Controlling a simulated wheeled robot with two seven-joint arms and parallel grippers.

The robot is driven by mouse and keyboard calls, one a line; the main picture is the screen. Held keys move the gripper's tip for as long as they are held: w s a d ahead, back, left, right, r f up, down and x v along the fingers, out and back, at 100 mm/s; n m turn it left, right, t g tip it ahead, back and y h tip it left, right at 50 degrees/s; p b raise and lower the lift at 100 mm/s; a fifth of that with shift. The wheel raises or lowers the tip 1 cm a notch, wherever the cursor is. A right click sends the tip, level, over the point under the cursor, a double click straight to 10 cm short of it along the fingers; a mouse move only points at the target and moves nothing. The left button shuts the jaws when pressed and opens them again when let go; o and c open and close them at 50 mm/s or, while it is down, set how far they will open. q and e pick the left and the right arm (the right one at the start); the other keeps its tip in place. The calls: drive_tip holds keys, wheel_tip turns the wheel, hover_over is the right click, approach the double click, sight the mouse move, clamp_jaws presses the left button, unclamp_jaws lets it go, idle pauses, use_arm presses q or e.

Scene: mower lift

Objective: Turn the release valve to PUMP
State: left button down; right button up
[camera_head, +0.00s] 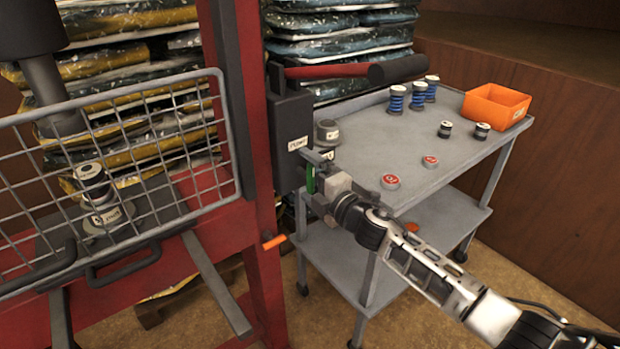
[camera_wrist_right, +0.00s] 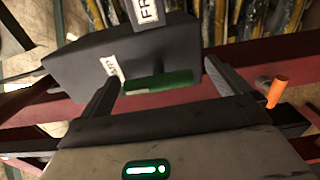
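The release valve's green handle (camera_head: 310,180) sits low on the side of the dark pump box (camera_head: 288,125), just beside my right gripper (camera_head: 318,187). In the right wrist view the green handle (camera_wrist_right: 160,82) lies across the gap between the two fingers of my right gripper (camera_wrist_right: 165,80). The fingers stand wide apart; whether either touches the handle I cannot tell. A white label (camera_wrist_right: 112,68), partly hidden, sits near the left finger, and another (camera_wrist_right: 148,10) starting "FR" is cut by the top edge. My left gripper is not in view.
A red press frame (camera_head: 238,110) with a wire guard (camera_head: 105,150) stands left. An orange-tipped lever (camera_head: 274,241) sticks out below the box. A grey cart (camera_head: 385,135) stands right, carrying an orange bin (camera_head: 495,106), blue springs (camera_head: 418,95) and small discs. A red bar (camera_head: 325,71) extends above.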

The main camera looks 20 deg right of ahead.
drive_tip(key=b+v, duration=0.1)
drive_tip(key=v, duration=1.5)
